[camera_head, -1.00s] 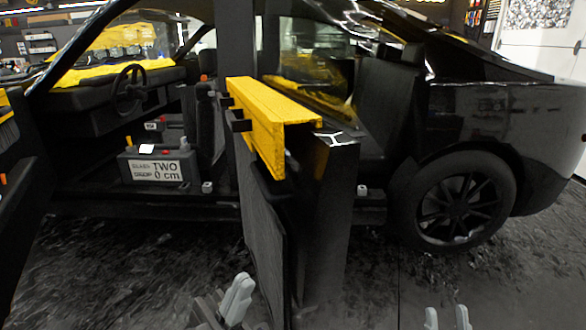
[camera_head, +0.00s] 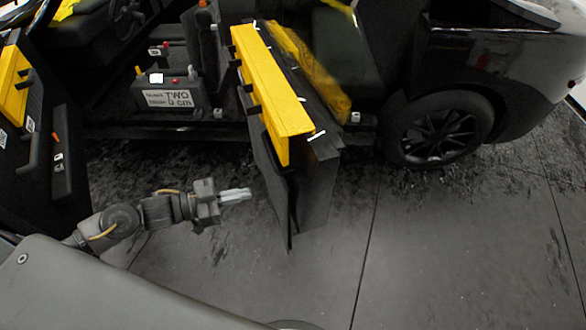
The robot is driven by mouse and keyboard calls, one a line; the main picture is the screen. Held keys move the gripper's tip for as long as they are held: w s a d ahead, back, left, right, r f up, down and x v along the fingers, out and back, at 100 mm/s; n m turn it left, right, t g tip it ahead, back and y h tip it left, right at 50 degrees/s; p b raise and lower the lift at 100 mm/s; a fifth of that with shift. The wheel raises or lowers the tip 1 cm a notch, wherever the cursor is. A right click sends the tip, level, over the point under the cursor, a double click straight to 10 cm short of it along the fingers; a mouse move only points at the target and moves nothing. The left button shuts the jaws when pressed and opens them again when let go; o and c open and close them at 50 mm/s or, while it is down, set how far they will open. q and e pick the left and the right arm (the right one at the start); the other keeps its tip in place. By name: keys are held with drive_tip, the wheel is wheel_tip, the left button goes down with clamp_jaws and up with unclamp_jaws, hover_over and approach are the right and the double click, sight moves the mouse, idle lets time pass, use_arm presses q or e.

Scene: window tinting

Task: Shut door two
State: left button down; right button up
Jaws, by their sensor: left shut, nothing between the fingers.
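An open black car door (camera_head: 315,190) with a yellow cover (camera_head: 270,90) along its top stands out from the car's side, near the middle of the view. I take it for door two, though no number shows on it. My right gripper is out of view.
Another open door (camera_head: 35,150) with a yellow strip stands at the left. The car's rear wheel (camera_head: 440,130) is right of the middle door. The dark floor (camera_head: 440,240) at the lower right is clear.

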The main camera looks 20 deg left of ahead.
sight(303, 182)
use_arm(q)
drive_tip(key=p+x, duration=0.3)
drive_tip(key=x, duration=1)
drive_tip(key=shift+w, duration=0.1)
drive_tip(key=shift+w+d+f, duration=0.15)
drive_tip(key=shift+w+d, duration=0.1)
drive_tip(key=shift+d, duration=0.1)
